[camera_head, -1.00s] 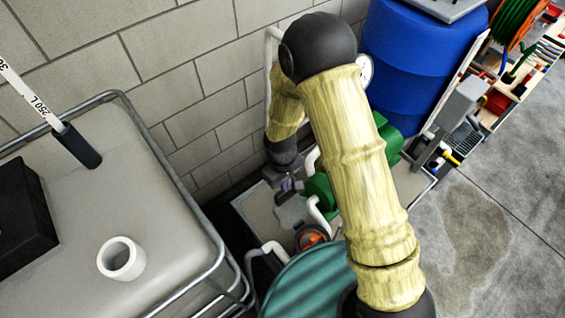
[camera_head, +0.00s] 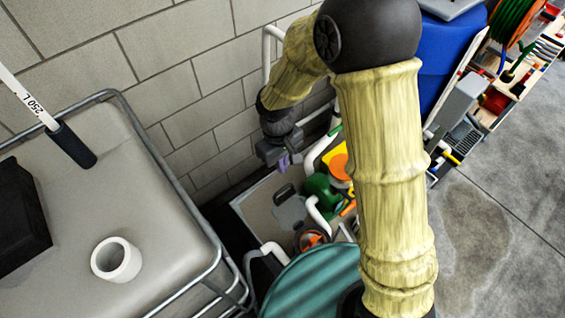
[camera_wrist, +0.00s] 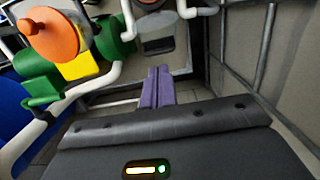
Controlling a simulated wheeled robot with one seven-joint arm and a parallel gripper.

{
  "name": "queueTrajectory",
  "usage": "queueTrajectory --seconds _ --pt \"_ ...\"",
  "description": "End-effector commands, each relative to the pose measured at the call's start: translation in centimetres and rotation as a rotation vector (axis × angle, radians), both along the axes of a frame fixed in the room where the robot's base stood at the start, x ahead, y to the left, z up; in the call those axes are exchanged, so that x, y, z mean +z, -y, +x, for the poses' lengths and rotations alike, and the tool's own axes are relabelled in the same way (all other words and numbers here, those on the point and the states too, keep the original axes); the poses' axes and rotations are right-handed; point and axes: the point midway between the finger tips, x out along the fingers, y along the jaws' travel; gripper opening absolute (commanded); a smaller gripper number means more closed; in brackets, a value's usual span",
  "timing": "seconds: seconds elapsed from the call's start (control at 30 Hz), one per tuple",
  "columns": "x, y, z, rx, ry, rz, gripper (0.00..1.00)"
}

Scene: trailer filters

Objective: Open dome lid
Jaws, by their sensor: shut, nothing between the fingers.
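My gripper (camera_head: 288,162) is shut and empty. Its purple fingers (camera_wrist: 157,88) lie side by side, apart from the fittings around them. In the head view it hangs by the wall, above and left of a green rounded housing (camera_head: 319,192). Green housings (camera_wrist: 108,40) also show at the upper left of the wrist view, with an orange round disc (camera_wrist: 55,36) and a yellow part (camera_wrist: 80,66). A grey part with a dark handle (camera_head: 289,208) sits below my gripper in the head view. I cannot tell for sure which part is the dome lid.
White pipes (camera_head: 317,215) curve around the housings. A caged grey tank (camera_head: 150,190) stands at left, a blue barrel (camera_head: 438,60) behind my arm, and a teal rounded object (camera_head: 312,282) in front. A block wall (camera_head: 160,60) closes the back. Floor (camera_head: 500,220) is clear at right.

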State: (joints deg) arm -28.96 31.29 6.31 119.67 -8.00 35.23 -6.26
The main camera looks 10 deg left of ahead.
Motion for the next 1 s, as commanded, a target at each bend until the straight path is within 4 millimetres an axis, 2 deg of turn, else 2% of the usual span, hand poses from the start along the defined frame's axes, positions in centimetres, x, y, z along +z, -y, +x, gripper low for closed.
queueTrajectory --seconds 0.37,0.5,0.57,0.77,0.9,1.0 --pt "0.0 0.1 0.1 -0.003 0.000 0.000 0.00" --pt "0.8 1.5 0.4 -0.047 0.017 0.008 0.00" --pt "1.5 2.9 0.6 -0.093 0.034 0.018 0.00" --pt "5.2 10.4 0.4 -0.351 0.128 0.065 0.00" --pt "7.4 15.8 -1.2 -0.554 0.206 0.099 0.00" --pt "8.5 18.9 -2.7 -0.686 0.260 0.119 0.00"
